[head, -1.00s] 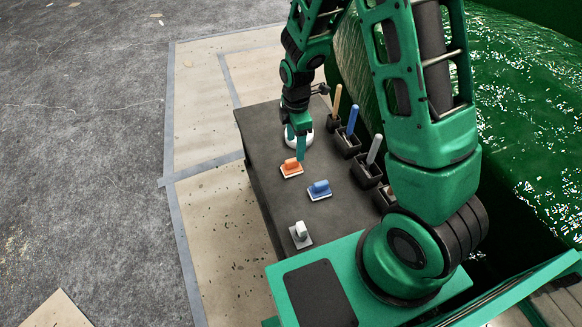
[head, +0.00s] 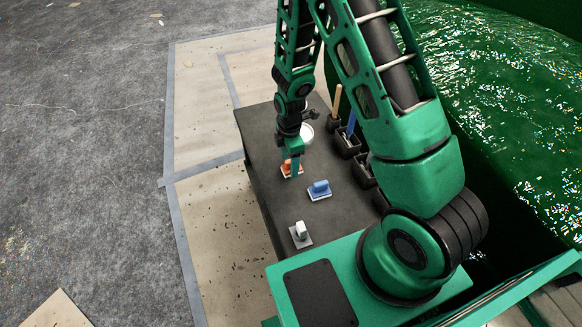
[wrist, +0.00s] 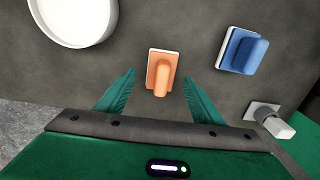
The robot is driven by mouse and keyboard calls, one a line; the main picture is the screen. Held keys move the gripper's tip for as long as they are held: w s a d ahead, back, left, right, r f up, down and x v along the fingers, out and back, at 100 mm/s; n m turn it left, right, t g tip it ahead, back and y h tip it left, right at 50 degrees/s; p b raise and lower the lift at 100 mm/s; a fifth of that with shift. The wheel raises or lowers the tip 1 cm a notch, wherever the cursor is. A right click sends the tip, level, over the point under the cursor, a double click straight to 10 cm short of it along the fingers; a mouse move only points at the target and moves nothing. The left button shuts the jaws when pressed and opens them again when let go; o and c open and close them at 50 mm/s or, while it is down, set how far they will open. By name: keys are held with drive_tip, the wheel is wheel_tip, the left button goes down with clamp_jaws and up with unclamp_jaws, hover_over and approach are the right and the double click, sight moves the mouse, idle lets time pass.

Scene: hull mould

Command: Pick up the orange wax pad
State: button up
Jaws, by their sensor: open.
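The orange wax pad (wrist: 162,72) lies on the dark table top, with a raised orange handle on a flat base with a pale edge. In the wrist view it is ahead of and between the two green fingers of my gripper (wrist: 158,92), which are apart and empty. In the head view my gripper (head: 294,166) is right over the orange pad (head: 286,169) and partly hides it. I cannot tell the exact height of the fingertips above the table.
A white round dish (head: 307,133) sits behind my gripper. Black holders (head: 347,144) with upright handles line the right side, partly hidden by my arm.

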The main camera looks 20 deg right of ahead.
drive_tip(key=shift+f, duration=1.05)
drive_tip(key=c, duration=1.3)
drive_tip(key=shift+o, duration=0.2)
drive_tip(key=shift+r, duration=0.1)
drive_tip(key=shift+r, duration=0.4)
wheel_tip(320, 180, up, 3)
drive_tip(key=shift+r, duration=0.1)
drive_tip(key=s+a+r, duration=0.6)
drive_tip(key=a+r, duration=0.1)
drive_tip(key=a, duration=0.3)
drive_tip(key=m, duration=1)
hover_over(284, 167)
drive_tip(key=w+d+r+m, duration=0.1)
drive_tip(key=w+d+m, duration=0.3)
drive_tip(key=d+m, duration=0.4)
drive_tip(key=shift+w+d, duration=0.25)
drive_tip(key=shift+d, duration=0.1)
